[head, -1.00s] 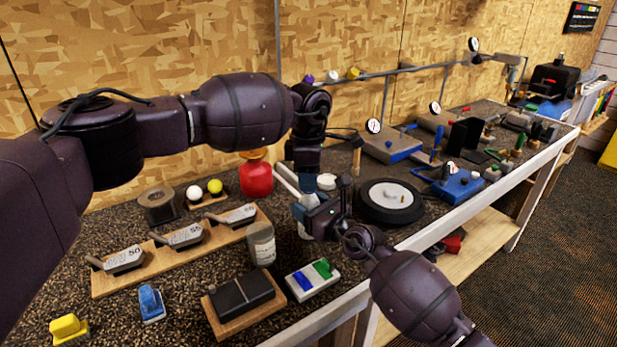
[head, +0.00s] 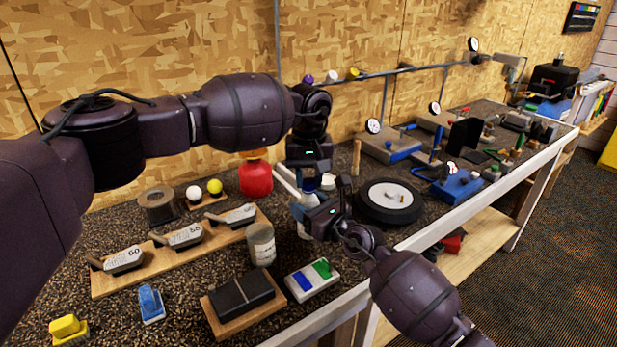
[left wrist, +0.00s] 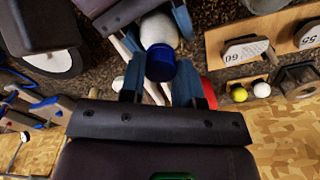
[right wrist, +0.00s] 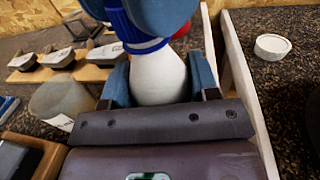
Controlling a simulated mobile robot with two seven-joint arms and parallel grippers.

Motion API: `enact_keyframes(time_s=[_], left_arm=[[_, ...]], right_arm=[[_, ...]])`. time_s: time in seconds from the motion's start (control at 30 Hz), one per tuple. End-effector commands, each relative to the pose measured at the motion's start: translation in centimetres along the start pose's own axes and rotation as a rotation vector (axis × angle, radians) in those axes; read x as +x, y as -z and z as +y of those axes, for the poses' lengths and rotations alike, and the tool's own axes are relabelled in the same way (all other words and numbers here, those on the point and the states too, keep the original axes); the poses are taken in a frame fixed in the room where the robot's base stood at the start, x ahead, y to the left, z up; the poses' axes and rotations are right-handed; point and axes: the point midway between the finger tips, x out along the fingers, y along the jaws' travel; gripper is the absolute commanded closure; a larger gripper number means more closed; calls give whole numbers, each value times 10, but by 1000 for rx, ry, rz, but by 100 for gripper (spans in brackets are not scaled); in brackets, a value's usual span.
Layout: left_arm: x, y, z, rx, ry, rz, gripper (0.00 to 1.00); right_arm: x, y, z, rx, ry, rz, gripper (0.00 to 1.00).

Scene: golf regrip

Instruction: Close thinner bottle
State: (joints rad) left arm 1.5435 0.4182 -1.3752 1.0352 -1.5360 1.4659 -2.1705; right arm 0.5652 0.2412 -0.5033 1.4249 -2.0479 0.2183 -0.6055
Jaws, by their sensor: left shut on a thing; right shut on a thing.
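In the right wrist view my right gripper (right wrist: 162,90) is shut around the white bottle (right wrist: 158,76), just below the cap. My left gripper (head: 311,182) comes from above and is shut on the blue cap (left wrist: 160,62), with a finger on each side. The cap sits on the bottle top, its lower rim (right wrist: 148,46) close to the white shoulder. The grippers hide the cap in the head view; whether it is fully tight cannot be told.
A glass jar (head: 260,243) stands left of the bottle, with a red can (head: 256,178) behind. A black wheel-like disc (head: 388,201) lies to the right. A white round lid (right wrist: 272,46) lies on the bench. A blue-green block (head: 313,279) lies in front.

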Motion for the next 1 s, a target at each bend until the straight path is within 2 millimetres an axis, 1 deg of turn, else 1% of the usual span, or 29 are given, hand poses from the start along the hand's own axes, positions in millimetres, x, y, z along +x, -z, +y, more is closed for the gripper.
enact_keyframes(time_s=[0.3, 0.5, 0.67, 0.97, 1.0], left_arm=[[-1, 0, 1, 458, 0, 1, 95], [0, 0, 2, 695, 0, 1, 95], [0, -1, 2, 778, 0, 1, 95], [0, -1, 2, 786, 0, 1, 95], [0, -1, 2, 785, 0, 1, 65]], right_arm=[[0, 1, 0, 1, 0, 2, 100], [0, 1, 0, 1, 0, 2, 100], [0, 1, 0, 1, 0, 2, 100], [0, 1, 0, 1, 0, 3, 100], [0, 1, 0, 1, 0, 3, 100]])
